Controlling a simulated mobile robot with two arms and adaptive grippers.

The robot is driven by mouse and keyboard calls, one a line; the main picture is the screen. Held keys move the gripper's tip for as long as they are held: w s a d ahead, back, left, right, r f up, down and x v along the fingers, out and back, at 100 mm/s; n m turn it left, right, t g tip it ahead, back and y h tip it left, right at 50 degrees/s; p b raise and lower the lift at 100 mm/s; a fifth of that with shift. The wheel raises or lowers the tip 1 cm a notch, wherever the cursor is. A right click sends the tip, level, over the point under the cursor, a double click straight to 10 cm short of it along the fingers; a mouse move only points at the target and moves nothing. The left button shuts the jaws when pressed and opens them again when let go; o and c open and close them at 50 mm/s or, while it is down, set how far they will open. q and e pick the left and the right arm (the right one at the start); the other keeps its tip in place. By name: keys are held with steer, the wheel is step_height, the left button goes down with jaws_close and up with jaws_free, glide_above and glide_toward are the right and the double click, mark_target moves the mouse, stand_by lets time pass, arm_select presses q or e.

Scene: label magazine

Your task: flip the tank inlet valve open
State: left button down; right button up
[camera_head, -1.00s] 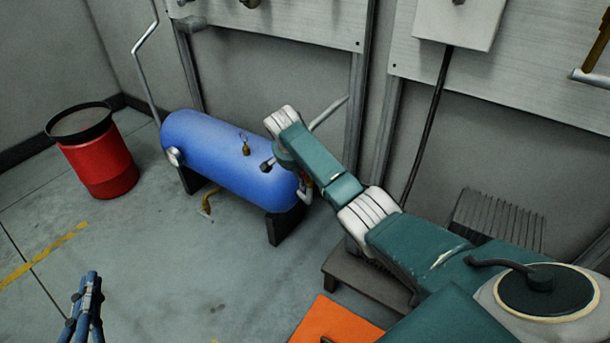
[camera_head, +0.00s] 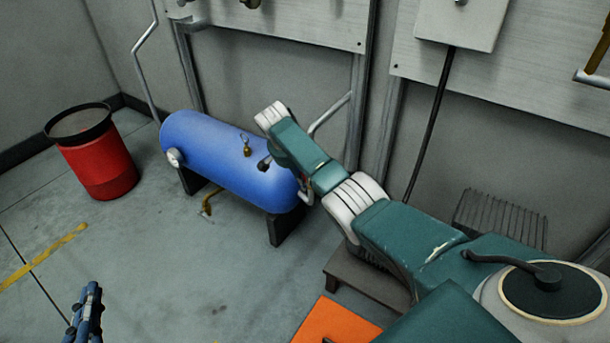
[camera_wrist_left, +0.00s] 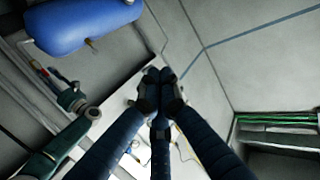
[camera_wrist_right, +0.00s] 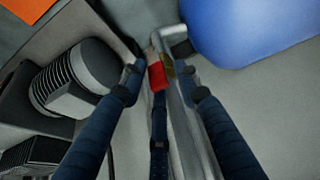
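The blue tank (camera_head: 225,155) lies on dark supports by the wall. In the right wrist view, the inlet valve's red handle (camera_wrist_right: 157,76) and a brass part (camera_wrist_right: 168,67) sit at a grey pipe (camera_wrist_right: 192,130) beside the tank. My right gripper (camera_wrist_right: 158,82) is open, its fingers spread on both sides of the red handle; I cannot tell whether they touch it. In the head view my right arm hides this gripper and most of the valve. My left gripper (camera_head: 88,305) is far from the tank; its fingertips meet, empty, in the left wrist view (camera_wrist_left: 157,80).
A red bin (camera_head: 100,165) stands left of the tank. A grey ribbed motor (camera_wrist_right: 75,80) is near my right fingers. A dark step (camera_head: 365,280) and an orange panel (camera_head: 335,325) lie below my right arm. The floor in front of the tank is mostly clear.

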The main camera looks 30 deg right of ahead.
arm_select(q)
steer(key=shift+d, duration=0.15)
arm_select(e)
steer(key=shift+w+a, duration=0.1)
arm_select(q)
steer(key=shift+a, duration=0.7)
arm_select(e)
steer(key=v, duration=1.2)
arm_select(q)
steer(key=shift+d+r, duration=0.15)
steer(key=shift+d, duration=0.55)
